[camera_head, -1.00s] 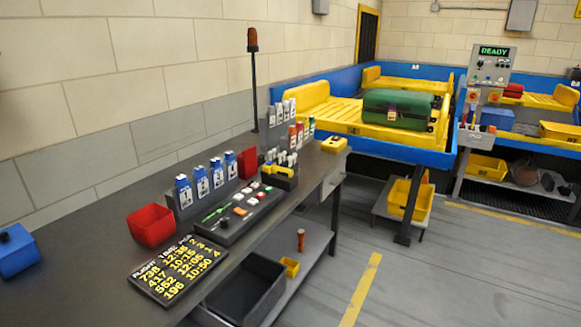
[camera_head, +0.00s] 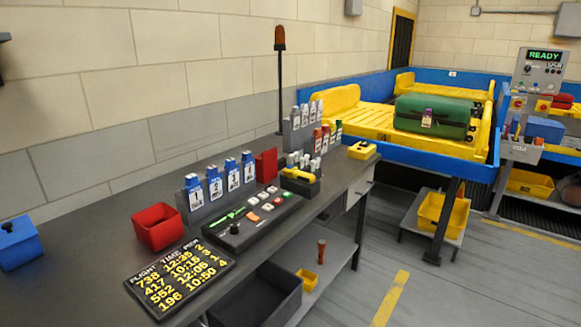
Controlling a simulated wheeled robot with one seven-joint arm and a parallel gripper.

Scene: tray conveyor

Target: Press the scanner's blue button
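A yellow and black device (camera_head: 298,174), which looks like a handheld scanner, rests on a dark holder at the far end of the desk's control panel. I cannot make out a blue button on it. My gripper is not in view.
The dark desk (camera_head: 90,260) carries a red bin (camera_head: 157,228), blue tag holders, a flight board (camera_head: 178,275) and a blue box (camera_head: 18,243). A green suitcase (camera_head: 435,116) lies on the yellow conveyor tray (camera_head: 355,118). The grey floor (camera_head: 450,295) at lower right is clear.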

